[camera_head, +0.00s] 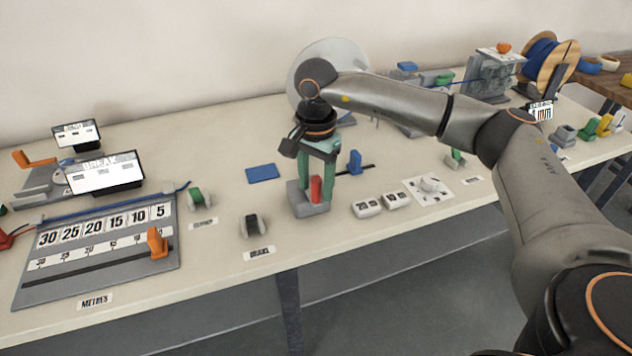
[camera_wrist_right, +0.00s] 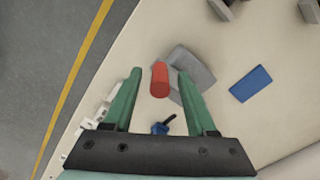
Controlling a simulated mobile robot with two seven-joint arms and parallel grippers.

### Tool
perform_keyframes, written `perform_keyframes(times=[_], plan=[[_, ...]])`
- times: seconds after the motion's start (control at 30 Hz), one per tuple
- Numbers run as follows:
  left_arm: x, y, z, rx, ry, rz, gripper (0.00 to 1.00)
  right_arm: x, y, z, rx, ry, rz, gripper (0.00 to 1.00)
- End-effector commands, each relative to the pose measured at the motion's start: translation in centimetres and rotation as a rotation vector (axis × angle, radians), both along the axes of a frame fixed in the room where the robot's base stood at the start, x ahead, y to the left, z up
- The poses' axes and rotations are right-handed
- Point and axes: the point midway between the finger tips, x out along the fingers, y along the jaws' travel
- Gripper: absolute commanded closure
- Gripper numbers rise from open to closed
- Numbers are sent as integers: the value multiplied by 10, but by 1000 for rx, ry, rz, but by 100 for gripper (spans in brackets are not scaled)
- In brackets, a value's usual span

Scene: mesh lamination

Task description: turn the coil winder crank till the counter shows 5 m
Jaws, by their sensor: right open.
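My right gripper (camera_head: 319,188) points down over the table and is open. Its two green fingers stand either side of an upright red handle (camera_head: 316,190) on a grey base block (camera_head: 310,208). In the right wrist view the red handle (camera_wrist_right: 159,80) is between the fingers (camera_wrist_right: 157,74), with gaps on both sides. I cannot tell whether this handle is the winder crank. A clear round disc (camera_head: 335,55) stands behind my right arm, partly hidden. A board marked METRES (camera_head: 95,245) has numbers 30 to 5 and an orange slider (camera_head: 157,243) near the 5 end. My left gripper is out of view.
A blue block (camera_head: 263,173) lies left of the gripper, and a blue upright piece (camera_head: 355,162) stands to its right. Small white boxes (camera_head: 367,208) lie near the front edge. A wooden cable spool (camera_head: 551,62) stands at the back right.

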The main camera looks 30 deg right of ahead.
Motion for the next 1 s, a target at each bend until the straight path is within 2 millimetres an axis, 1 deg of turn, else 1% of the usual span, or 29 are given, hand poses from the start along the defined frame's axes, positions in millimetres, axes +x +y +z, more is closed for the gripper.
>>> perform_keyframes(times=[0.17,0.67,1.0], plan=[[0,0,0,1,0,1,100,0,0,0,0,0,0,43],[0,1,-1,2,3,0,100,0,0,0,0,0,0,99],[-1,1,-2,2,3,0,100,0,0,1,0,0,-1,100]])
